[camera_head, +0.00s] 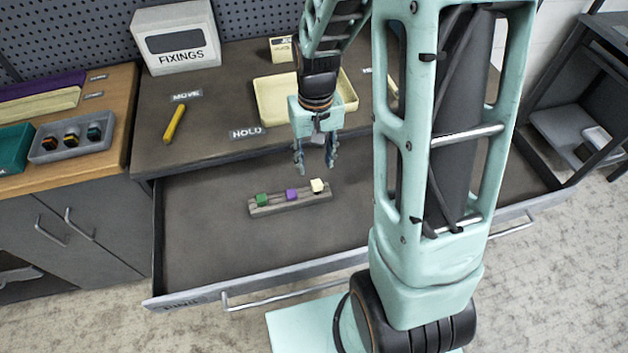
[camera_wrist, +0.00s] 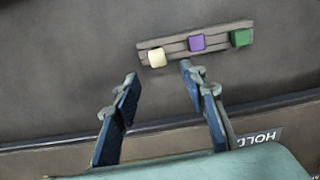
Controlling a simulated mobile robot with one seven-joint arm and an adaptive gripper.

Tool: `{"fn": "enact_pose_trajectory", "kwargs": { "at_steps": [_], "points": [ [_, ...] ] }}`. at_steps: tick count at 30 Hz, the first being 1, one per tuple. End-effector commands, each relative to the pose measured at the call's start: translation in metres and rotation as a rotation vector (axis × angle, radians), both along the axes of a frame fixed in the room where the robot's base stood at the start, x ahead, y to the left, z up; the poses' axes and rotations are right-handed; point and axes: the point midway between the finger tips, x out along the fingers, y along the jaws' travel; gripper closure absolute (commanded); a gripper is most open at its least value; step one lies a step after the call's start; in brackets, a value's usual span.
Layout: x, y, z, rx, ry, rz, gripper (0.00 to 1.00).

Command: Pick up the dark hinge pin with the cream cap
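The pin with the cream cap (camera_head: 317,186) sits at the right end of a grey rack (camera_head: 268,209) in the open drawer. Its cream cap (camera_wrist: 156,58) also shows in the wrist view, at the rack's left end there. Only the cap shows clearly; the dark shaft is hidden. A purple cap (camera_head: 291,195) is in the middle and a green cap (camera_head: 262,199) at the other end. My gripper (camera_head: 315,160) is open and empty, above the drawer and apart from the rack. In the wrist view the fingertips (camera_wrist: 158,72) stand just short of the cream cap.
The drawer floor (camera_head: 210,240) around the rack is clear. The worktop behind holds a cream tray (camera_head: 275,105), a yellow rod (camera_head: 174,123) and a FIXINGS box (camera_head: 178,40). A wooden bench at left holds a grey tray (camera_head: 70,153) with several capped pieces.

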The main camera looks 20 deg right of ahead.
Motion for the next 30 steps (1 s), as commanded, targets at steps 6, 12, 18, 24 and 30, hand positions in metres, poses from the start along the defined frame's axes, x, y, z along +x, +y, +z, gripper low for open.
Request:
{"fn": "enact_pose_trajectory", "kwargs": {
  "at_steps": [6, 12, 18, 24, 30],
  "points": [
    [0.0, 0.0, -0.023, -0.001, 0.0, 0.001, 0.61],
    [-0.003, -0.002, -0.04, -0.001, 0.002, 0.001, 0.61],
    [-0.005, -0.004, -0.066, -0.001, 0.001, 0.002, 0.61],
    [-0.004, -0.004, -0.076, -0.002, -0.002, 0.002, 0.61],
    [-0.004, -0.004, -0.076, -0.002, -0.003, 0.002, 0.62]
  ]
}}
